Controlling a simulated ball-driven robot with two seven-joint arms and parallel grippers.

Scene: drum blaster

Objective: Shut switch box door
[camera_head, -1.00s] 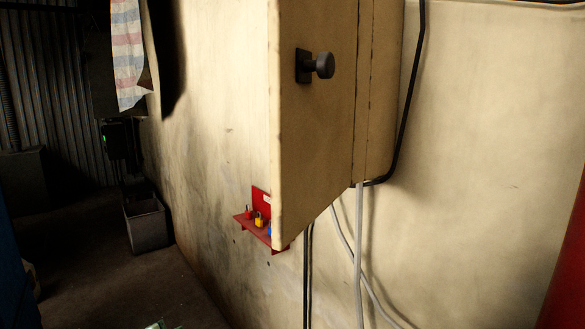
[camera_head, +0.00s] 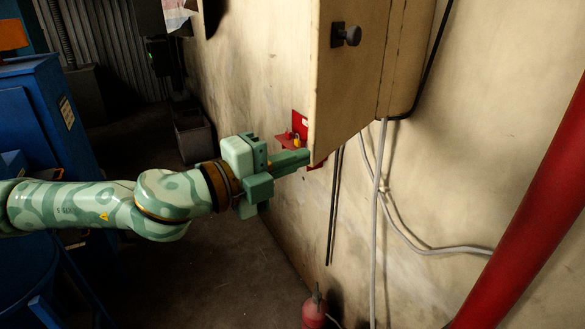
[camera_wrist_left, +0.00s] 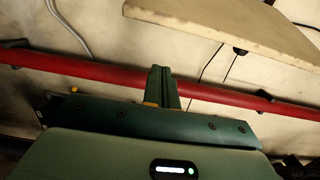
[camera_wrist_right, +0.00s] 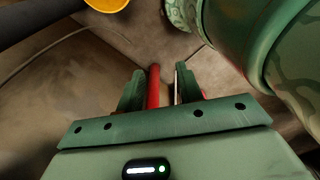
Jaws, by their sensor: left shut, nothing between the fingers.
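The switch box (camera_head: 408,60) is on the beige wall. Its door (camera_head: 350,85), a beige panel with a black knob (camera_head: 347,36), stands out at an angle from the box, knob side facing me. The box's inside is hidden. My left gripper (camera_head: 307,157) is shut and empty, with its tips at the door's lower left corner; I cannot tell whether they touch. In the left wrist view the shut fingers (camera_wrist_left: 161,85) are below the door's pale edge (camera_wrist_left: 205,27). My right gripper (camera_wrist_right: 160,88) shows only in its wrist view, fingers apart, with something red seen between them.
A small red shelf (camera_head: 287,141) with padlocks is on the wall behind the gripper. A red pipe (camera_head: 530,225) slants at the right. A red extinguisher (camera_head: 314,311) stands below. Blue cabinets (camera_head: 50,110) are at the left. Cables hang under the box.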

